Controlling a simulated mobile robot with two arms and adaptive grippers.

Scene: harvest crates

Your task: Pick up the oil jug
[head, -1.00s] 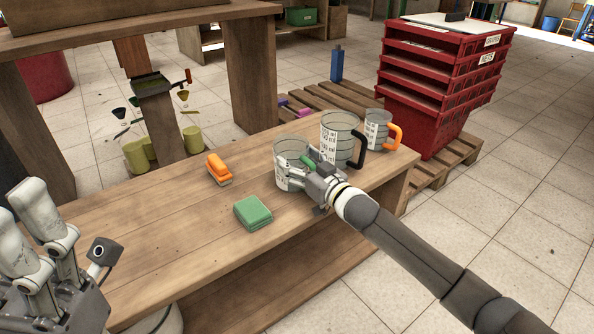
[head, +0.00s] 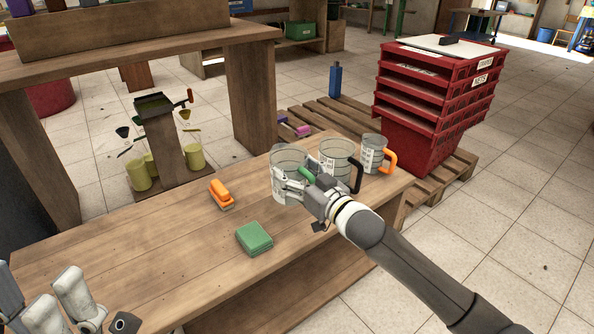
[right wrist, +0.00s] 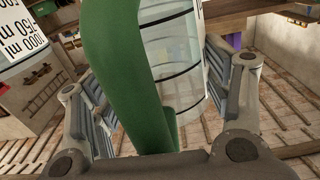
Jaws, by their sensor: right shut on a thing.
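Three clear jugs with printed scales are at the right end of the wooden bench. The nearest jug (head: 290,158) has a green handle (right wrist: 115,70). My right gripper (head: 303,180) is shut on this handle, with a finger on each side of it in the right wrist view. The jug is upright and looks slightly raised, though its base is partly hidden by the gripper. A jug with a black handle (head: 338,158) and one with an orange handle (head: 373,152) stand behind it. I cannot read which is oil. My left gripper (head: 40,285) is open and empty at bottom left.
An orange item (head: 221,194) and a green block (head: 254,238) lie on the bench (head: 160,265). Stacked red crates (head: 425,120) stand on a pallet beyond. The black-handled jug is close beside the held one. The bench's front left is clear.

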